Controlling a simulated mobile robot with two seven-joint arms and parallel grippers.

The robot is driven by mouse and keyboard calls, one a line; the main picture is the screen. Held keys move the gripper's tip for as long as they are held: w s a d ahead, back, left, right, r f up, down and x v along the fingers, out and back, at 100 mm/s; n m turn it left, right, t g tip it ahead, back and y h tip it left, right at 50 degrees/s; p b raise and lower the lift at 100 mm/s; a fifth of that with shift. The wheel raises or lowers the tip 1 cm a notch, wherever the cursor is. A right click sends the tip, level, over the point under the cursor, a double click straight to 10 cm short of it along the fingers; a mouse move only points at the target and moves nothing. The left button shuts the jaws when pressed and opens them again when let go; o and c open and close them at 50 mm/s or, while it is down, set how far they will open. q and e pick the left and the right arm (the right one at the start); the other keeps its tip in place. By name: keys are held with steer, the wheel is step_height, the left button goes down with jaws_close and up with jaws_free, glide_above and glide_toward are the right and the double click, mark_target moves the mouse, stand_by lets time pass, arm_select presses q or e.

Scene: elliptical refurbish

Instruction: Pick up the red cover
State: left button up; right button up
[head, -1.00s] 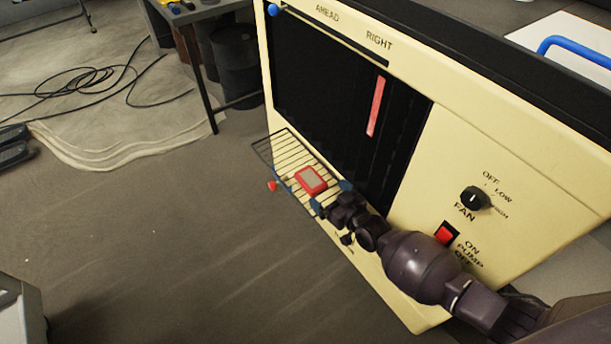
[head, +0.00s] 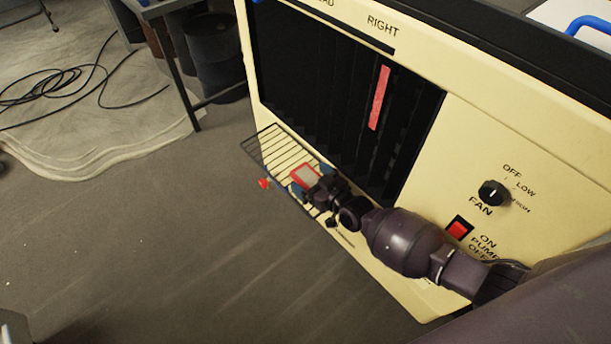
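A small red-rimmed rectangular piece with a pale grey face (head: 306,176), which looks like the red cover, lies on a wire rack on the front of the cream panel. My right gripper (head: 312,184) reaches in from the right, low over the rack. Its blue-tipped fingers are spread, one on each side of the piece's near end. Part of that end is hidden by the gripper. I cannot tell whether the fingers touch it. My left gripper is not in view.
The wire rack (head: 270,147) sticks out from the cream panel (head: 450,150), with a small red knob (head: 264,183) at its outer edge. The panel has a fan dial (head: 493,193), a red pump switch (head: 459,228) and a red strip (head: 379,98).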

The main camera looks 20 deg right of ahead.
steer(key=c, duration=1.2)
steer(key=shift+r, duration=0.2)
